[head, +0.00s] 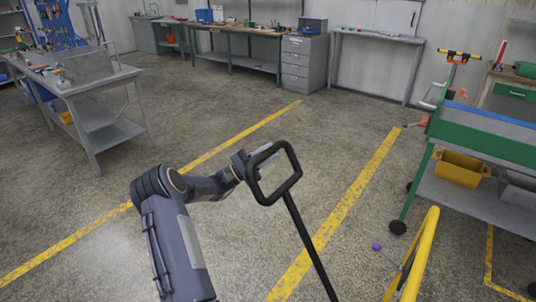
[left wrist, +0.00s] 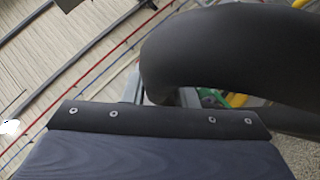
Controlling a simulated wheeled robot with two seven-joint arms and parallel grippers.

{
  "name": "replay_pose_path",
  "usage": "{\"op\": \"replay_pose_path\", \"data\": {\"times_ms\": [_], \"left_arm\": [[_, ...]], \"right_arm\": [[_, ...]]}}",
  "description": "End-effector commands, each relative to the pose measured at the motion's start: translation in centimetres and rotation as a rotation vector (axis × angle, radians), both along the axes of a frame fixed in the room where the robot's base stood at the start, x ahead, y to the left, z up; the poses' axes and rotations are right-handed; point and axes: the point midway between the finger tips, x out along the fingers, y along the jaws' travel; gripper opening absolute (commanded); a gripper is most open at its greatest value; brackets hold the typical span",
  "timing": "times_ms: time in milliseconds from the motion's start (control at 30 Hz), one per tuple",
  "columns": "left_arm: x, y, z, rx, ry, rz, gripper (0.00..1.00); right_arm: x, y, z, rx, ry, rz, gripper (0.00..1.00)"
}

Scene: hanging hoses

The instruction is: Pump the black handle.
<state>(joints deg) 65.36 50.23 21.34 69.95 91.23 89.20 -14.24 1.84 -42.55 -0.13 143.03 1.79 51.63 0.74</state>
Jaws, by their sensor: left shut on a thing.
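The black handle (head: 281,190) is a rounded loop on top of a long black shaft (head: 308,240) that slants down out of the head view. My left gripper (head: 245,161) is shut on the left side of the loop. In the left wrist view the black handle (left wrist: 230,50) fills the upper right, close to the camera. My left gripper's dark body crosses the bottom of that view, and its fingertips are mostly hidden there. My right gripper is not in view.
A yellow rail (head: 420,255) and a small purple ball (head: 377,246) stand right of the shaft. A green cart (head: 480,135) with a yellow bin (head: 458,169) is further right. A grey workbench (head: 85,85) stands at the left. The marked floor between is mostly clear.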

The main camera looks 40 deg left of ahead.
Motion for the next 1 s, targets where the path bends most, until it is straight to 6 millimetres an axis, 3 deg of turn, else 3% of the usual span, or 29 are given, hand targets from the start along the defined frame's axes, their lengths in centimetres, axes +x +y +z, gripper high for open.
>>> {"op": "replay_pose_path", "data": {"times_ms": [133, 167, 300, 667, 1000], "left_arm": [[0.0, 0.1, 0.0, -0.001, 0.001, 0.002, 0.00], [0.0, 0.1, 0.0, -0.001, 0.001, 0.002, 0.28], [0.0, 0.0, 0.0, 0.000, 0.001, 0.001, 0.46], [-0.4, 0.3, -0.4, 0.000, 0.002, 0.002, 0.47], [-4.6, 2.8, -3.1, 0.000, 0.002, 0.003, 0.47]], "right_arm": [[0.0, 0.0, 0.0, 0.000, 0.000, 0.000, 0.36], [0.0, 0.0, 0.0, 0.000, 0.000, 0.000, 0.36], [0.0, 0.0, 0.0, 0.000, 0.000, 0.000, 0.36], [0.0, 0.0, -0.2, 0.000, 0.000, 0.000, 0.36], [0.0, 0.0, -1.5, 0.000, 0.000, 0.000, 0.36]]}}
